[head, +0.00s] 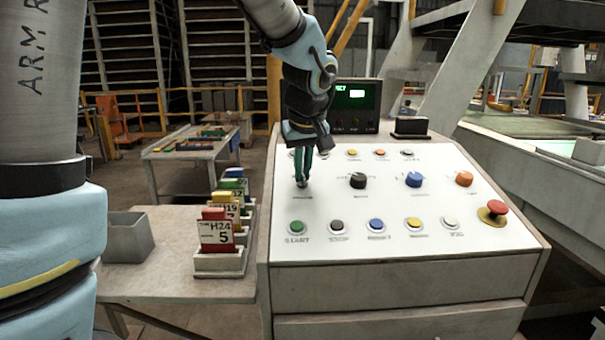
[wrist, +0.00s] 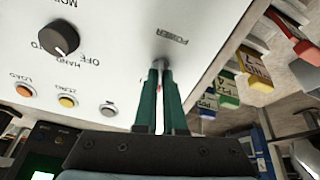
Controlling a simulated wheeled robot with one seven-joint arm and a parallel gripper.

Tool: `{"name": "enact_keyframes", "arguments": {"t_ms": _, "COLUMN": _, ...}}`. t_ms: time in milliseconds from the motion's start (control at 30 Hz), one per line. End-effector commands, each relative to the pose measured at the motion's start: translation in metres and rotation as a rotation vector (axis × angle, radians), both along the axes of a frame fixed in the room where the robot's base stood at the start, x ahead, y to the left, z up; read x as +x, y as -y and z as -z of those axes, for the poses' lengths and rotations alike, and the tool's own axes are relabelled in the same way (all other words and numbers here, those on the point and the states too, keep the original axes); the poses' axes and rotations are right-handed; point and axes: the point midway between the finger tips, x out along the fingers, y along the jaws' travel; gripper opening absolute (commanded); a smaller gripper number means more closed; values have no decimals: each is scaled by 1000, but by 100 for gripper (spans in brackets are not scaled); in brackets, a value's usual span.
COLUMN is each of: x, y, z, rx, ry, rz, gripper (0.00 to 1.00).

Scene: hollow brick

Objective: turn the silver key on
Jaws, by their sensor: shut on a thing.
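The silver key (wrist: 162,47) sits in the white sloped panel (head: 330,200), beside the POWER lettering in the wrist view. My gripper (head: 302,178) points down at the panel's left side, with its green fingers shut on the key. In the wrist view my gripper (wrist: 160,68) has its two fingertips close together at the key. The fingers hide most of the key, and I cannot tell which way it is turned.
A red emergency button (head: 496,207) is at the right edge. The green START button (head: 297,227) lies below. Card holders (head: 219,262) stand on the left table.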

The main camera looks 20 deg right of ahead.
Motion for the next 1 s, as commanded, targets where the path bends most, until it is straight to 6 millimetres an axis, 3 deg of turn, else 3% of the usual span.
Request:
{"name": "enact_keyframes", "arguments": {"t_ms": 600, "x": 0, "y": 0, "z": -2, "rx": 145, "ry": 46, "rz": 533, "gripper": 0}}
{"name": "enact_keyframes", "arguments": {"t_ms": 1000, "x": 0, "y": 0, "z": -1, "rx": 198, "ry": 64, "rz": 724, "gripper": 0}}
